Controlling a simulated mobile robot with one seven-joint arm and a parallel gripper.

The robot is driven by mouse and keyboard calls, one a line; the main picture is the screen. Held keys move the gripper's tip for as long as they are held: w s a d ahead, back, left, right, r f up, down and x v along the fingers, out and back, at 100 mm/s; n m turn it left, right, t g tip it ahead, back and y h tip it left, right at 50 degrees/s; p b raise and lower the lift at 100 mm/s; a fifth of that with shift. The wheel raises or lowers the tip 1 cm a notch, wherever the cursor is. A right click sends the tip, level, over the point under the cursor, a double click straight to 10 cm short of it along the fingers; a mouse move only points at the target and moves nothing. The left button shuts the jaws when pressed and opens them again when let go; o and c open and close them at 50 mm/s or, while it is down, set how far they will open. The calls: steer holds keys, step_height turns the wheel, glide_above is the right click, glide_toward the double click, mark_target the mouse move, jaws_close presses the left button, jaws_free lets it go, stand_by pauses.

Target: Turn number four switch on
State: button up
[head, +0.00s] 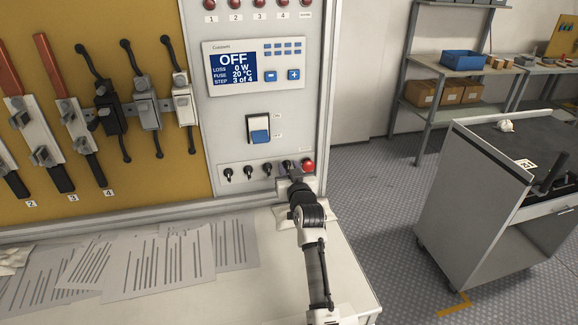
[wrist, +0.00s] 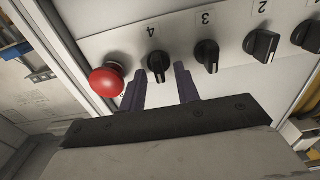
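The number four switch is a black rotary knob (wrist: 157,62) under an upside-down "4" label in the wrist view. My gripper (wrist: 160,76) is open, with its two purple-grey fingers apart. The knob appears between the fingertips, nearer the left finger; contact cannot be told. In the head view my gripper (head: 292,177) is at the right end of the knob row and largely covers the number four knob. Knob three (wrist: 207,55) and knob two (wrist: 261,46) are to the right in the wrist view.
A red mushroom button (wrist: 107,80) sits close beside the left finger. In the head view, the display (head: 233,67) reads OFF, step 3 of 4, above a blue-and-white rocker switch (head: 260,132). Papers (head: 160,262) lie on the bench below. A grey cart (head: 480,190) stands at right.

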steer(key=shift+w, duration=0.15)
steer(key=c, duration=0.6)
steer(key=shift+c, duration=0.2)
steer(key=shift+m, duration=0.3)
steer(key=m+b, duration=0.1)
steer(key=m, duration=0.2)
steer(key=shift+f, duration=0.15)
steer(key=m, duration=0.2)
steer(key=shift+d+m, duration=0.1)
steer(key=shift+m, duration=0.3)
steer(key=m, duration=0.2)
steer(key=m+p, duration=0.1)
steer(key=m, duration=0.2)
steer(key=shift+d+f, duration=0.1)
steer(key=shift+d, duration=0.1)
steer(key=shift+m, duration=0.4)
